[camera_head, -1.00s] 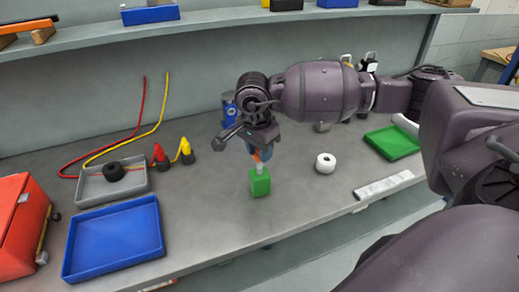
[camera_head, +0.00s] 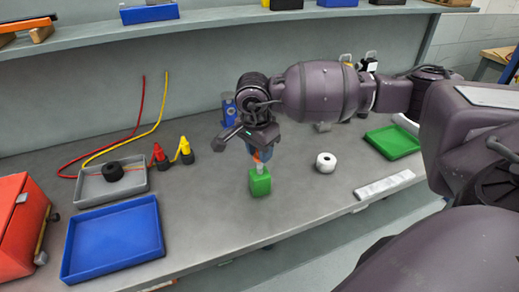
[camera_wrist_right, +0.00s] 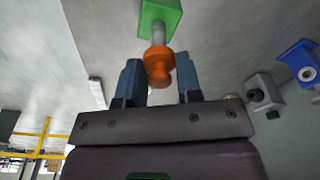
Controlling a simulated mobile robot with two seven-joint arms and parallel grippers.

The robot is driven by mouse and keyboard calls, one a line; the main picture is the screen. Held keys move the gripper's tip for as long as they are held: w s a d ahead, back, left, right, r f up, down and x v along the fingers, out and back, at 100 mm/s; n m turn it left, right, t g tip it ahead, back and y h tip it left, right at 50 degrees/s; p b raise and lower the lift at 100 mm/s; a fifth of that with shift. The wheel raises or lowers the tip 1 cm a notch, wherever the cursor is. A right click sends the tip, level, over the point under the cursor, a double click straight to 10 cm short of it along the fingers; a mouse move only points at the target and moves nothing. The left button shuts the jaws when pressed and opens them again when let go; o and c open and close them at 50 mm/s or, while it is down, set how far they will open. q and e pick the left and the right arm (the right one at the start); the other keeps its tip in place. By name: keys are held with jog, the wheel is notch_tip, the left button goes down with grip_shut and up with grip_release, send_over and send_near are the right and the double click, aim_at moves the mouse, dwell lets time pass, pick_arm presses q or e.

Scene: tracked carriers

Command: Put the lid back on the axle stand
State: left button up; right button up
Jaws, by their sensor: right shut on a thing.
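My right gripper (camera_head: 257,155) points down over the middle of the bench. Its two blue fingers stand on either side of an orange knob-like piece (camera_wrist_right: 158,65) in the wrist view, and it is shut on this piece. A grey post (camera_wrist_right: 157,32) runs from the orange piece to a green block (camera_wrist_right: 160,14). The green block (camera_head: 260,183) shows below the gripper in the head view; I cannot tell whether it touches the bench. I cannot tell by looks which part is the lid or which the axle stand. My left gripper is not in view.
A blue holder (camera_head: 229,108) stands behind the gripper. A white ring (camera_head: 326,162) and a green tray (camera_head: 391,142) lie to the right. A grey tray (camera_head: 84,188), a blue tray (camera_head: 70,262) and a red box (camera_head: 18,225) are at left.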

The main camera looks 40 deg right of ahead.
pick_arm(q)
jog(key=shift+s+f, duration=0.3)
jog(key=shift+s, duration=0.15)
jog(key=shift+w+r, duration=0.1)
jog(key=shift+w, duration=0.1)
